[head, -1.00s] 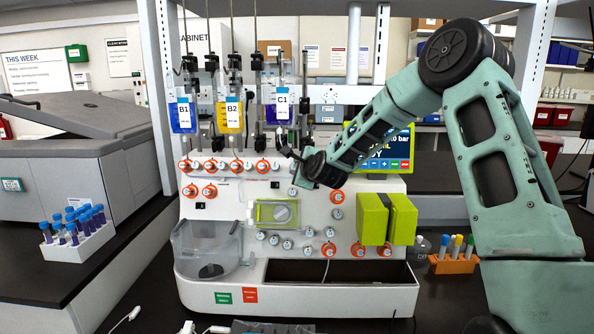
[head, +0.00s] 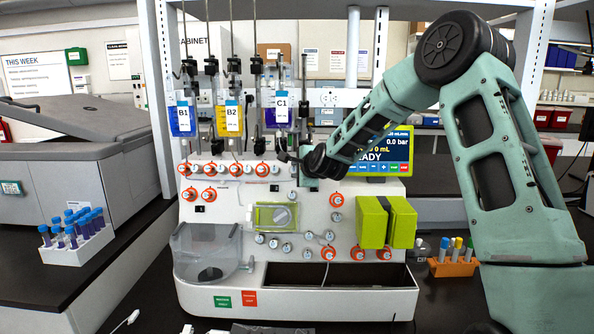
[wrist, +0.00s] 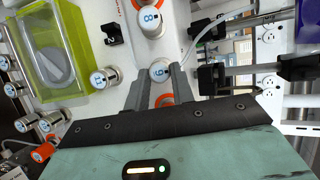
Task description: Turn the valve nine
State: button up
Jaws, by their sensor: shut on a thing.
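Valve nine (wrist: 160,72) is a round silver knob marked "9" with an orange part (wrist: 165,100) showing below it. My gripper (wrist: 160,75) has its two grey fingers on either side of the knob, shut on it. In the head view, my gripper (head: 306,168) is against the upper front of the white machine (head: 225,215), and the valve is hidden behind it. The knob marked "8" (wrist: 151,19) sits close by in the wrist view; it also shows in the head view (head: 262,170), left of my gripper.
Bags B1 (head: 183,118), B2 (head: 231,118) and C1 (head: 281,112) hang above the valves with thin tubes. A screen (head: 384,152) is right of my wrist. A lime-green framed box (head: 276,216) and several silver knobs lie below. Green blocks (head: 372,225) protrude at right.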

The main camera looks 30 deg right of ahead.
jog(key=o, duration=1)
jog(key=shift+s, duration=0.1)
jog(key=b+v, duration=0.1)
jog(key=v, duration=1.6)
jog(key=shift+a+r, duration=0.1)
jog(key=shift+a, duration=0.1)
